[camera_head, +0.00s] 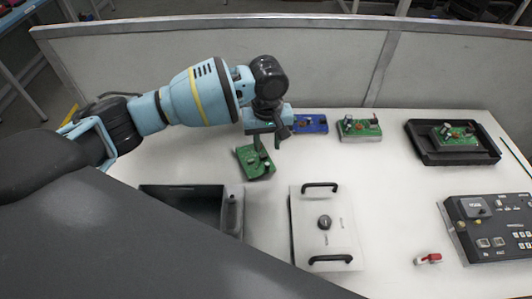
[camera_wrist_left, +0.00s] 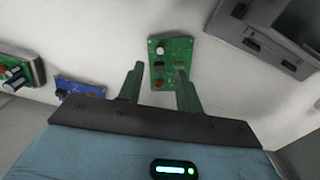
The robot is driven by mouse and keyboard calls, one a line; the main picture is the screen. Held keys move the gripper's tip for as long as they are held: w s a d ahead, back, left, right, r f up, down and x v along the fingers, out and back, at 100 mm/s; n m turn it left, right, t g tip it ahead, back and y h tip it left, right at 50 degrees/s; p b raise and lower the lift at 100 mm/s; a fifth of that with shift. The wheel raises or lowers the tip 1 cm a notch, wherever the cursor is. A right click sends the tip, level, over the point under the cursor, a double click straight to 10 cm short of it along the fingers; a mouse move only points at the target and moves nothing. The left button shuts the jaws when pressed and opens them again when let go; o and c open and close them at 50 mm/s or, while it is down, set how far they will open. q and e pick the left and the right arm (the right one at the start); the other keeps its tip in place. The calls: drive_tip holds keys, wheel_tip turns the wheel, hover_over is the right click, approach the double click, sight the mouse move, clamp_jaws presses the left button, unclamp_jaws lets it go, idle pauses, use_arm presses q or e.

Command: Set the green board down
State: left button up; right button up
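A green board (camera_head: 255,163) with small components appears on the white table, below my left gripper (camera_head: 268,138), turned at a slant. In the left wrist view the green board (camera_wrist_left: 170,52) shows beyond and between the spread fingers of my left gripper (camera_wrist_left: 160,75). The right-hand finger covers part of the board, and a gap shows between the left-hand finger and the board's edge. The gripper looks open, with its fingers close over the board. Whether a fingertip touches it I cannot tell. My right gripper is not in view.
A blue board (camera_head: 311,124) and another green board (camera_head: 358,128) lie at the back. A black tray (camera_head: 425,150) holds a further green board (camera_head: 455,136). An open dark bin (camera_head: 165,190), a white handled panel (camera_head: 345,225), a red-and-white switch (camera_head: 428,259) and a control box (camera_head: 492,228) stand nearer.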

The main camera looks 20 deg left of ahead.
use_arm(q)
drive_tip(key=shift+r, duration=2.25)
